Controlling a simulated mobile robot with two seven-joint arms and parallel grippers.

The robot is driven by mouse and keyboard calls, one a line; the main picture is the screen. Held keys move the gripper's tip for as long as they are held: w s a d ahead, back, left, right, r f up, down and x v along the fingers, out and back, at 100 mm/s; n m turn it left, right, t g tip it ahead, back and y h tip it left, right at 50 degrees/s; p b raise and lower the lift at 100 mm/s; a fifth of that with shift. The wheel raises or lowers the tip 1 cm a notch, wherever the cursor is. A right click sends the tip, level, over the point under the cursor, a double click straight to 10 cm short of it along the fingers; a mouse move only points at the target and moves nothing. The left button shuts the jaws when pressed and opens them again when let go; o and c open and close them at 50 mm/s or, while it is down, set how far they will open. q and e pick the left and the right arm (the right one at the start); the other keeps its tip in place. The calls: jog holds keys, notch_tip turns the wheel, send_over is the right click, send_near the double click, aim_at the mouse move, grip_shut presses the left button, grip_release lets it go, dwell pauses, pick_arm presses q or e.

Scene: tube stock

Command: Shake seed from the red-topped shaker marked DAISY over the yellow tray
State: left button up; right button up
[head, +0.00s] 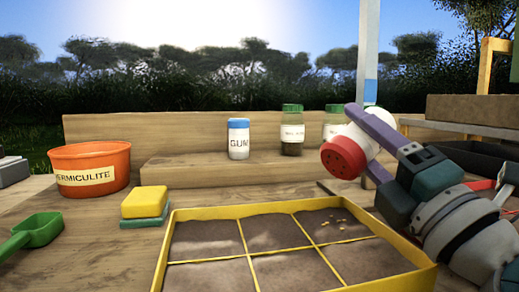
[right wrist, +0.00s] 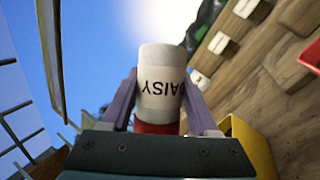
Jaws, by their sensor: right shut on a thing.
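The red-topped shaker (head: 344,157) is in my right gripper (head: 364,140), tipped over with its red perforated top facing down and left. Its white body shows DAISY in the right wrist view (right wrist: 160,88), between the two purple fingers. The shaker is in the air above the back right part of the yellow tray (head: 206,212). The tray is split into several soil-filled compartments. A few pale yellow seeds (head: 341,224) lie on the soil of the back right compartment. My left gripper is not in view.
A blue-topped shaker marked GUM (head: 238,140) and green-lidded jars (head: 292,131) stand on the wooden step behind the tray. An orange VERMICULITE tub (head: 91,168), a yellow and green sponge (head: 145,202) and a green scoop (head: 40,231) are to the left.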

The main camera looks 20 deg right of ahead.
notch_tip(320, 180, down, 4)
jog(key=shift+w+d+r+g, duration=0.1)
jog(key=shift+d+r+g, duration=0.05)
jog(key=shift+g, duration=0.35)
jog(key=r+p, duration=0.2)
jog(key=r, duration=0.1)
jog(key=shift+w+a, duration=0.15)
jog(key=shift+a, duration=0.05)
jog(key=shift+a+r, duration=0.1)
jog(key=f+b, duration=0.1)
jog(key=b, duration=0.1)
jog(key=f+b, duration=0.2)
jog(key=shift+s+d+f, duration=0.2)
jog(key=shift+r, duration=0.1)
notch_tip(320, 180, up, 3)
jog(key=shift+w+f+p, duration=0.1)
jog(key=shift+w+p, duration=0.05)
jog(key=shift+p, duration=1.05)
jog(key=shift+a, duration=0.2)
jog(key=shift+r, duration=0.25)
